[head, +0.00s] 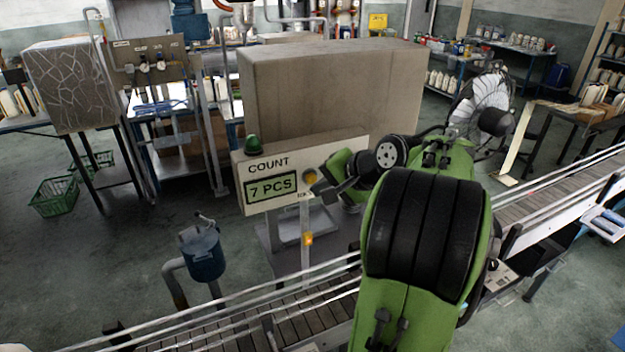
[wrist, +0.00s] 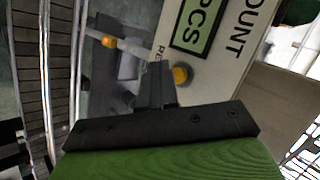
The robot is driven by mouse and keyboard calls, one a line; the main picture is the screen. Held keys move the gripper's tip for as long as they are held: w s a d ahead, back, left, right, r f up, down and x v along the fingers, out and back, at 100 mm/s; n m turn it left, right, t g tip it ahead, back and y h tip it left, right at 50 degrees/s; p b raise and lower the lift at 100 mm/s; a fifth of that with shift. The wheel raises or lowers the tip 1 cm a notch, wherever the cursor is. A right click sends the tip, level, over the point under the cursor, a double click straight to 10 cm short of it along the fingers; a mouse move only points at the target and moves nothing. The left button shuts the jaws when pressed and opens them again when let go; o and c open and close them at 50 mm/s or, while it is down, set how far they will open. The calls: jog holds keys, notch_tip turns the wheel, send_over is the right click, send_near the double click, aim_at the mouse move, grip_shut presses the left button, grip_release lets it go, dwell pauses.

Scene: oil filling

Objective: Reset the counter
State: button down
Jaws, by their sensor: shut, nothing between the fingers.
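The counter (head: 262,160) is a pale box with a green lamp on top, and its display (head: 271,188) reads 7 PCS under the word COUNT. A round yellow button (head: 310,176) sits on its front, right of the display. The button also shows in the wrist view (wrist: 181,75). My gripper (head: 318,188) is shut and empty, in front of the counter's right part, with its tips close to the button. In the wrist view the fingertips (wrist: 155,68) lie beside the button in the picture. I cannot tell whether they touch the panel. Part of the label near the button is hidden.
A blue canister (head: 202,253) stands left of the counter. A large grey-brown box (head: 330,90) rises behind it. A small orange-lit sensor (head: 308,239) stands below the counter.

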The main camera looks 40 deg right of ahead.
jog(key=shift+w, duration=0.15)
jog(key=shift+w+d+p, duration=0.15)
jog(key=shift+w+p, duration=0.15)
jog(key=shift+p, duration=0.05)
jog(key=shift+w+d+p, duration=0.15)
jog(key=shift+w+p, duration=0.25)
jog(key=shift+w, duration=0.05)
dwell(0.6)
jog(key=shift+s+a, duration=0.3)
jog(key=shift+s, duration=0.6)
jog(key=shift+b, duration=0.3)
jog(key=s, duration=0.2)
jog(key=s+a, duration=0.1)
jog(key=s, duration=0.1)
jog(key=shift+s+a+b, duration=0.2)
jog(key=shift+s+b, duration=0.2)
